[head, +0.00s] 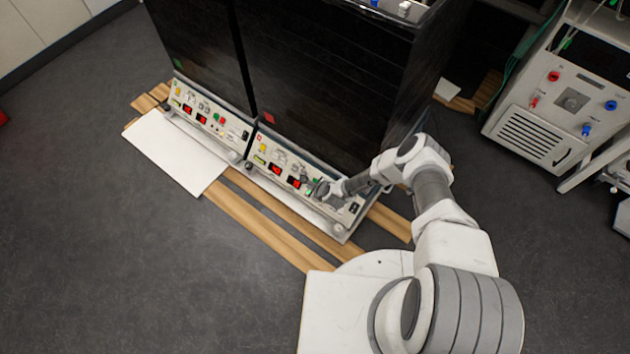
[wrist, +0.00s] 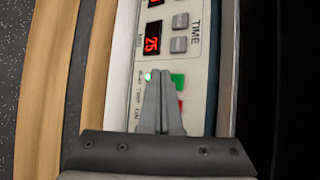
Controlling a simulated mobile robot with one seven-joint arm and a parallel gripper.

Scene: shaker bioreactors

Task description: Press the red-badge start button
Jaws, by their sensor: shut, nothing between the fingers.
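The right-hand shaker's control panel (head: 285,167) runs along the front of a dark cabinet in the head view. A small red badge (head: 259,137) sits at its left end. In the wrist view, a green button (wrist: 178,80) and a red button (wrist: 180,105) lie on the panel, partly hidden behind my fingers. A small lit green lamp (wrist: 148,76) is just left of the fingertips. My gripper (wrist: 160,73) is shut and empty, its tips over the panel beside the green button. It also shows at the panel in the head view (head: 314,189). I cannot tell whether it touches.
A red display (wrist: 152,39) reading 25 and grey TIME keys (wrist: 179,33) are beyond the fingertips. The left shaker's panel (head: 210,115) adjoins. Wooden slats (head: 260,222) and a white board (head: 170,150) lie in front. A white instrument (head: 560,105) stands right. Floor at left is clear.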

